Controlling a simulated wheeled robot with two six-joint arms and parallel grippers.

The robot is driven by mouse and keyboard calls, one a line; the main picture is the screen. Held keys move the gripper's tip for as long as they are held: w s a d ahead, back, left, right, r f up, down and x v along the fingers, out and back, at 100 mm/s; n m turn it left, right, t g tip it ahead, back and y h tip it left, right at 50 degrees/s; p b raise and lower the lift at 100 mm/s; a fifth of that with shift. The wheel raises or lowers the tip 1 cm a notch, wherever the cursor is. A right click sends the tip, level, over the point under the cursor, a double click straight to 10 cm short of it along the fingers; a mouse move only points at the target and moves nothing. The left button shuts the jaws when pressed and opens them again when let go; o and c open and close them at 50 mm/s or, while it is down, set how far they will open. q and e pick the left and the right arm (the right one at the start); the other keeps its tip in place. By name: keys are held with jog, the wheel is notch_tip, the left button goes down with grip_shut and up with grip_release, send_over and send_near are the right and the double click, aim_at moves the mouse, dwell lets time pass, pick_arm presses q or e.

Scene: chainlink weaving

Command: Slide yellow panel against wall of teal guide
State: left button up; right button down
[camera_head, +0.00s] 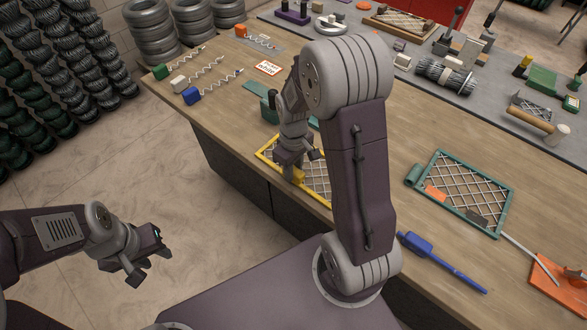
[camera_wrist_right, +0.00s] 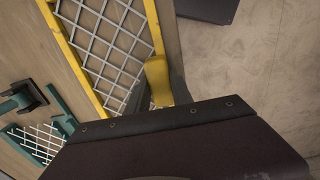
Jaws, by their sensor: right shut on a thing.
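The yellow panel (camera_head: 317,182), a yellow frame with wire mesh, lies near the front edge of the wooden table. My right arm hides part of it. My right gripper (camera_head: 297,166) is over its front side, shut on its yellow tab (camera_wrist_right: 158,82). The right wrist view shows the panel's frame (camera_wrist_right: 76,62) beside the table edge. A teal piece (camera_head: 269,108), possibly the guide, stands behind the right gripper, partly hidden by the arm; its wall cannot be made out. My left gripper (camera_head: 148,261) is open and empty above the floor, away from the table.
A teal-framed mesh panel (camera_head: 463,192) lies on the right of the table. A blue tool (camera_head: 440,262) and orange stand (camera_head: 563,280) are nearer the front right. Wire coils with coloured blocks (camera_head: 192,95) lie far left. Bare wood lies between the right arm and teal-framed panel.

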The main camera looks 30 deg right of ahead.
aim_at(307, 163)
jog(key=shift+w+d, duration=0.1)
jog(key=shift+d, duration=0.1)
jog(key=shift+w+d+p, duration=0.2)
jog(key=shift+d, duration=0.35)
jog(key=shift+w+d+p, duration=0.15)
jog(key=shift+w+d, duration=0.05)
jog(key=shift+d, duration=0.3)
jog(key=shift+w+d, duration=0.1)
jog(key=shift+d, duration=0.1)
jog(key=shift+w+d+p, duration=0.3)
jog(key=shift+w+d, duration=0.05)
jog(key=shift+d, duration=0.45)
jog(key=shift+w+d+p, duration=0.25)
jog(key=shift+w+d, duration=0.05)
jog(key=shift+d, duration=0.45)
jog(key=shift+a, duration=0.1)
jog(key=c, duration=1.1)
grip_release()
jog(key=shift+o, duration=0.2)
